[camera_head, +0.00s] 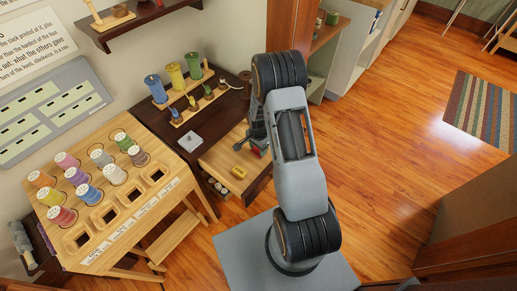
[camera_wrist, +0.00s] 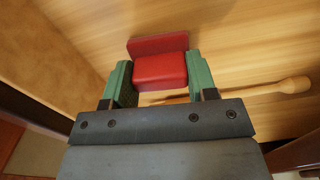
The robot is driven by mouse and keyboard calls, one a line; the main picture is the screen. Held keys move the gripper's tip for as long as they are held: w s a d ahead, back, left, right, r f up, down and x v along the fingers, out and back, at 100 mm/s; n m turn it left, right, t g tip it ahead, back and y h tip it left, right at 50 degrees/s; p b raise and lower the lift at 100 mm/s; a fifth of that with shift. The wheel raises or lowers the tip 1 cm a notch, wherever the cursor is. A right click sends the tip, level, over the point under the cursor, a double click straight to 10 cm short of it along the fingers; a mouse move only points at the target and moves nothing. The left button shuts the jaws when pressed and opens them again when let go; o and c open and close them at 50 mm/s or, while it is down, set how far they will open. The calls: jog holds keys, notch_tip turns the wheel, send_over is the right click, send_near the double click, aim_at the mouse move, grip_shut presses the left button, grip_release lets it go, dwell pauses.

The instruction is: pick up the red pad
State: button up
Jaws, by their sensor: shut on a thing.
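The red pad (camera_wrist: 160,70) is a small padded block with a raised back edge. In the wrist view it sits between the two green fingers of my gripper (camera_wrist: 160,84), which touch its sides; the gripper is shut on it. Light wood lies behind the pad; I cannot tell whether the pad is clear of it. In the head view a small bit of the red pad (camera_head: 256,151) shows beside my gripper, at the edge of a light wooden board (camera_head: 222,165).
A wooden stick with a rounded knob (camera_wrist: 293,85) lies near the fingers. A small yellow piece (camera_head: 239,172) rests on the board. Yellow, blue and green spools stand behind on the dark bench. A slanted rack (camera_head: 125,195) of coloured spools stands left. The floor at right is open.

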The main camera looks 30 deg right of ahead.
notch_tip(320, 180, up, 3)
jog(key=shift+w+r, duration=0.1)
jog(key=s+a+r, duration=0.1)
jog(key=s+r, duration=0.2)
jog(key=s, duration=0.1)
jog(key=s+a+r, duration=0.1)
jog(key=s+r, duration=0.2)
jog(key=s, duration=0.2)
jog(key=s+a+r, duration=0.1)
jog(key=s+r, duration=0.2)
jog(key=s, duration=0.1)
jog(key=shift+s+a+r, duration=0.1)
jog(key=shift+s+r, duration=0.2)
jog(key=shift+s, duration=0.1)
